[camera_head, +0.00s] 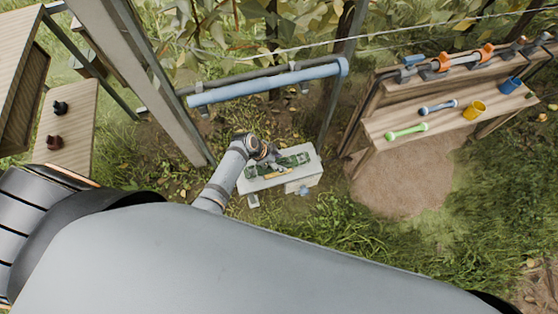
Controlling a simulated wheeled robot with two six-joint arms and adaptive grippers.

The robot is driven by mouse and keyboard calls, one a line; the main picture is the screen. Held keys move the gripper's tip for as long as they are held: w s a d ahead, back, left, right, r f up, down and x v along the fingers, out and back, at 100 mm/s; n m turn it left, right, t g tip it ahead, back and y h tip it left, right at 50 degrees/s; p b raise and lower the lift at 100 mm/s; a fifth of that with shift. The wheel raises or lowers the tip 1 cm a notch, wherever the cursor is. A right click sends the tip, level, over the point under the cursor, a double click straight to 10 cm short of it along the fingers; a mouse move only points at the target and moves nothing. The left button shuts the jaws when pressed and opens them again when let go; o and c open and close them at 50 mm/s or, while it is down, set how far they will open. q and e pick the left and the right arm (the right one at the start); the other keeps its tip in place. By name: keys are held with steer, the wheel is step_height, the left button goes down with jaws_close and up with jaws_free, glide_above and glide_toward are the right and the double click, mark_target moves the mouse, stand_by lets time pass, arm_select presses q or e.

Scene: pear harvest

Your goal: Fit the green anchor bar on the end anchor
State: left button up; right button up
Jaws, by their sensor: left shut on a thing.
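My left gripper (270,155) is above a low white block (310,178) near the picture's middle. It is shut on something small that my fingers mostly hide. A long dark green piece (295,160) lies along the top of the block, directly under and beside the fingers. It looks like the held thing, but I cannot tell whether it is the anchor bar or part of the end anchor. A light green bar with rounded ends (407,131) lies on the wooden shelf at the right, away from my gripper. My right gripper does not show.
A blue horizontal pipe (265,84) and posts stand behind the block. A wooden table (75,125) is at the left.

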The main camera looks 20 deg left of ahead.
arm_select(q)
steer(key=shift+f, duration=0.15)
steer(key=o, duration=1.3)
steer(key=v, duration=1.2)
